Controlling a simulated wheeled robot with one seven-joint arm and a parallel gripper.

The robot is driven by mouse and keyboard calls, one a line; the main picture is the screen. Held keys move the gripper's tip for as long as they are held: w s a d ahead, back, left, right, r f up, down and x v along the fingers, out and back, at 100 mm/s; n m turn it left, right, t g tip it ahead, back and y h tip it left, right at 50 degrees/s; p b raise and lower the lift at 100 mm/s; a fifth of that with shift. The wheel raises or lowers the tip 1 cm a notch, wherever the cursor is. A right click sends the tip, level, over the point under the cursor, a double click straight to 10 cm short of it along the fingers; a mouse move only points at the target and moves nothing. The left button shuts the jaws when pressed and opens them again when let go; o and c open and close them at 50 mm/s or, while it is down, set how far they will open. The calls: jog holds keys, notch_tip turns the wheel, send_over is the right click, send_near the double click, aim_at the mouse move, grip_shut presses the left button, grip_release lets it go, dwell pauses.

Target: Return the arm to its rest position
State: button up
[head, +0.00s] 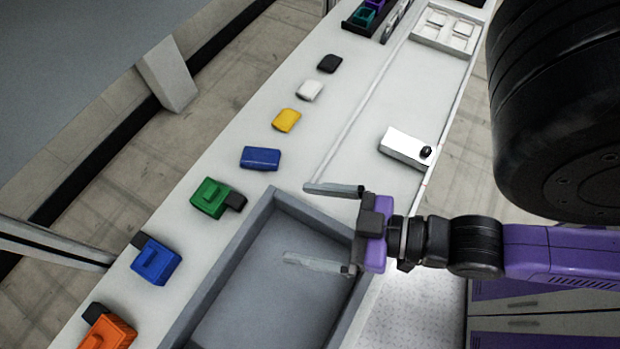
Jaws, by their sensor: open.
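My gripper (322,226) is purple and black with two pale grey fingers. It reaches in from the right in the head view, with its fingers pointing left. The fingers are wide apart and nothing is between them. They are over the upper right part of a grey tray (208,286) on the table. My purple and black arm runs from the gripper to the right edge of the picture.
A white table (225,150) carries a row of orange (108,332), blue (156,262) and green (210,198) parts, then several small blocks. A white box with a black knob (404,147) stands above my gripper. A white tray (446,30) is at the far end.

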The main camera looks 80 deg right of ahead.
jog(key=shift+s+d+r, duration=0.15)
jog(key=shift+s+r, duration=0.1)
jog(key=shift+s, duration=0.1)
jog(key=shift+f, duration=0.1)
notch_tip(320, 180, down, 3)
jog(key=b, duration=0.3)
